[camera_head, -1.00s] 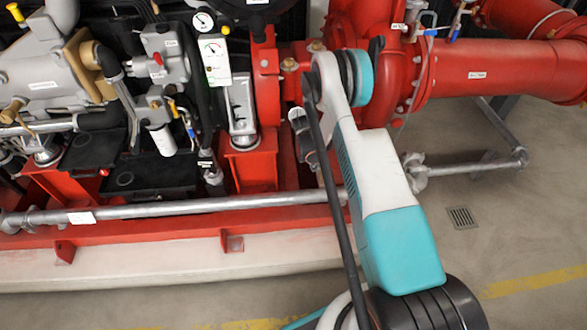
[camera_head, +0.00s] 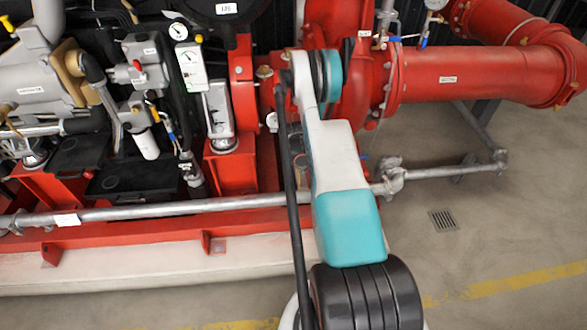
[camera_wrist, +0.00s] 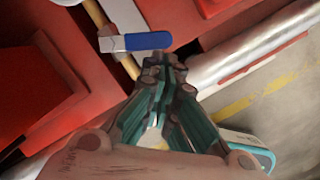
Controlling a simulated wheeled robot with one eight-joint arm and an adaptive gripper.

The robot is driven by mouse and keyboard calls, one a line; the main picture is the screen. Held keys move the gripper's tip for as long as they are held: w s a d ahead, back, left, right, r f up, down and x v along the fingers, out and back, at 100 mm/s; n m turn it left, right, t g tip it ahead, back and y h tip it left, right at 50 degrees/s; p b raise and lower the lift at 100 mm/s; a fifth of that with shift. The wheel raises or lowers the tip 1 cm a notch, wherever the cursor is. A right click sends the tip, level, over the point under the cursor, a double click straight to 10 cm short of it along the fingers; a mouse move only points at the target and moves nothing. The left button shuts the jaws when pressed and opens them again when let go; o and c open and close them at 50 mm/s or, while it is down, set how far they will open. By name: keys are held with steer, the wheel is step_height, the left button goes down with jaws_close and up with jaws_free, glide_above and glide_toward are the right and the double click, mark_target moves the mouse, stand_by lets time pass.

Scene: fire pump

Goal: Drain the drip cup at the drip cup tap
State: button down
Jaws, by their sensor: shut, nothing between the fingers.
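In the wrist view, a small tap with a blue lever handle (camera_wrist: 148,41) sits on a thin brass-coloured pipe (camera_wrist: 104,22). The lever lies roughly level across the picture. My gripper (camera_wrist: 166,62) is shut and empty, its fingertips just below the right part of the lever. I cannot tell whether they touch it. In the head view my arm hides my gripper and most of the area around this tap. I cannot make out the drip cup.
A grey pipe (camera_head: 130,213) runs along the front of the red base and also crosses the wrist view (camera_wrist: 250,45). Red frame parts (camera_wrist: 35,85) stand close at left. A large red pipe (camera_head: 480,75) is at right. Floor with a drain grate (camera_head: 444,220) is clear at right.

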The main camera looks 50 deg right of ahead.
steer(key=shift+s+d, duration=0.15)
steer(key=shift+d, duration=1.25)
